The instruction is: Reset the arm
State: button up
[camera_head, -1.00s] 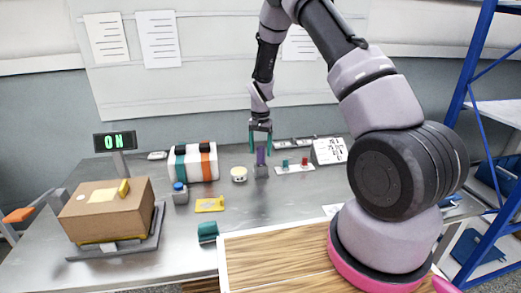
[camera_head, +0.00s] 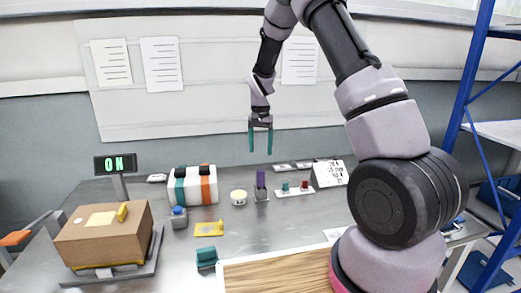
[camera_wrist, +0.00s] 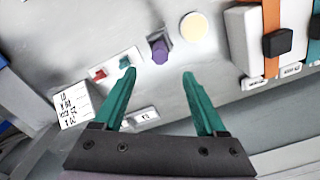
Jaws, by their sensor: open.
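My gripper (camera_head: 260,140) hangs in the air above the back of the metal table, its two teal fingers apart and nothing between them. In the wrist view my gripper (camera_wrist: 158,92) is open, with the purple-topped switch (camera_wrist: 159,52) beyond and between the fingertips. That switch (camera_head: 261,186) stands upright on the table below my gripper, apart from it. The breaker block (camera_head: 193,187) is white with a teal and an orange band, each with a black lever; it also shows in the wrist view (camera_wrist: 245,45). A lit display (camera_head: 116,164) reads ON.
A cardboard box (camera_head: 103,235) sits on a grey platform at the left. A round cream button (camera_head: 238,197), a blue-topped block (camera_head: 179,217), a yellow plate (camera_head: 209,229) and a teal block (camera_head: 206,257) stand mid-table. A white plate (camera_head: 295,190) carries small teal and red pieces.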

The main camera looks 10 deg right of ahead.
jog(key=shift+r, duration=0.1)
jog(key=s+d+r+t+y, duration=0.15)
jog(key=s+r, duration=0.35)
jog(key=r, duration=0.5)
jog(key=s+d+r+t, duration=0.2)
jog(key=s+r, duration=0.4)
jog(key=r, duration=0.5)
jog(key=s+d+r+n+t, duration=0.1)
jog(key=s+r, duration=0.3)
jog(key=s, duration=0.6)
jog(key=s+d+r+t, duration=0.1)
jog(key=s+r, duration=0.3)
jog(key=s, duration=0.7)
jog(key=shift+d+n+t, duration=0.2)
jog(key=shift+n+t, duration=0.2)
jog(key=shift+t, duration=0.45)
